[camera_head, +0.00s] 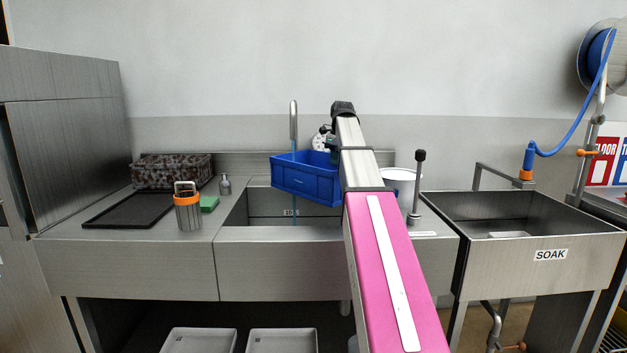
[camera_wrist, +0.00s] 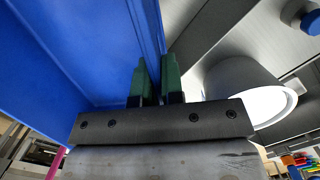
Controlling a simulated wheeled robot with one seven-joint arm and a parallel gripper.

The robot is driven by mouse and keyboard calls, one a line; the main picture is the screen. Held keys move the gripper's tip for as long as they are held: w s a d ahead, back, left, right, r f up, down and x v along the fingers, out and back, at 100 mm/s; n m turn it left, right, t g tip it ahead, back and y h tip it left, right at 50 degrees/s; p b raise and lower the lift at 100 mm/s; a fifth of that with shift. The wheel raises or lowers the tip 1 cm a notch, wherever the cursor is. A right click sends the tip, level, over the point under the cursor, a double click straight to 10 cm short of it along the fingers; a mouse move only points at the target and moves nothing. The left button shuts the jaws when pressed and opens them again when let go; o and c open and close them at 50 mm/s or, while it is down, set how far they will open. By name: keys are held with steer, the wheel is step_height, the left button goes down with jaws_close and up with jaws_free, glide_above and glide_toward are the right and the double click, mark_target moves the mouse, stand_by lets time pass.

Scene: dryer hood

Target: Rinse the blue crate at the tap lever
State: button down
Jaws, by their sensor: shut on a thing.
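The blue crate (camera_head: 305,180) hangs above the sink basin (camera_head: 260,205), slightly tilted, in the head view. My gripper (camera_wrist: 155,78) is shut on the crate's wall; its green fingertips sit on either side of that wall in the wrist view, where the crate (camera_wrist: 75,50) fills the left. In the head view my arm hides most of the gripper. The tap spout (camera_head: 293,120) stands behind the crate, with a thin blue water stream below it. I cannot tell whether the stream enters the crate or passes behind it. The tap lever (camera_head: 417,185), black-knobbed, stands upright right of the basin.
A white bucket (camera_head: 398,178) stands behind my arm near the lever. Left on the counter are an orange-topped jar (camera_head: 187,210), a green sponge (camera_head: 209,204), a black tray (camera_head: 125,211) and a dark speckled box (camera_head: 172,168). The SOAK sink (camera_head: 535,240) is at right.

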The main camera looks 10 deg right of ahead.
steer(key=shift+s, duration=2.45)
steer(key=shift+s+r, duration=0.1)
steer(key=s+r, duration=0.4)
steer(key=shift+s, duration=0.4)
steer(key=shift+a+f, duration=0.1)
